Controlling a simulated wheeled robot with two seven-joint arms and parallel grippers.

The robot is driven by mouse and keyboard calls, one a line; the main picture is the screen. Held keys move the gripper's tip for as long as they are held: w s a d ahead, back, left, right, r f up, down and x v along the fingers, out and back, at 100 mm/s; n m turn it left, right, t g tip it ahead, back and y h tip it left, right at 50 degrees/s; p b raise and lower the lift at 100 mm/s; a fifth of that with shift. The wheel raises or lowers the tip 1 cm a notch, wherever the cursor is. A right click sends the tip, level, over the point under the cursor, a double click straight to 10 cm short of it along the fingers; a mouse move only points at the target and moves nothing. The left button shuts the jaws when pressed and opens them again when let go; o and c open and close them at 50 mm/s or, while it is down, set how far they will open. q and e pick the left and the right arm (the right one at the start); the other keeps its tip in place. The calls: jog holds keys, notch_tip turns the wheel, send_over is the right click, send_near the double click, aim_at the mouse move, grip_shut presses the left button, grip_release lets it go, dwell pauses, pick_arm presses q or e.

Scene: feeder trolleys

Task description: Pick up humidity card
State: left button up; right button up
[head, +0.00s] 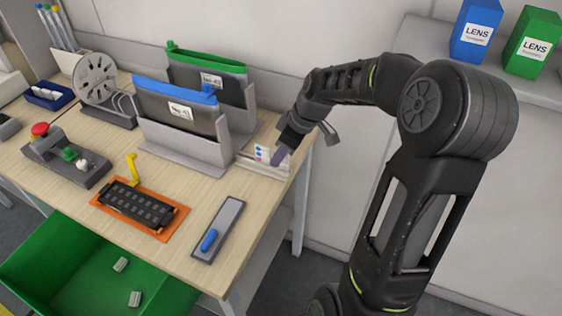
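The humidity card (263,153) is a small white card with coloured dots. It stands upright in a low, pale holder (262,168) at the right end of the wooden table. My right gripper (278,158) is at the card's right side and covers part of it. I cannot tell whether its fingers touch the card or whether they are open or shut. My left gripper is not in view.
Two pouches, blue-topped (177,106) and green-topped (207,73), stand in grey holders left of the card. An orange-framed black feeder (136,204) and a grey tray (222,222) lie in front. A green bin (75,275) is below. Lens boxes (475,30) stand on a shelf at right.

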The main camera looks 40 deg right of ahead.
grip_shut()
dwell(0.6)
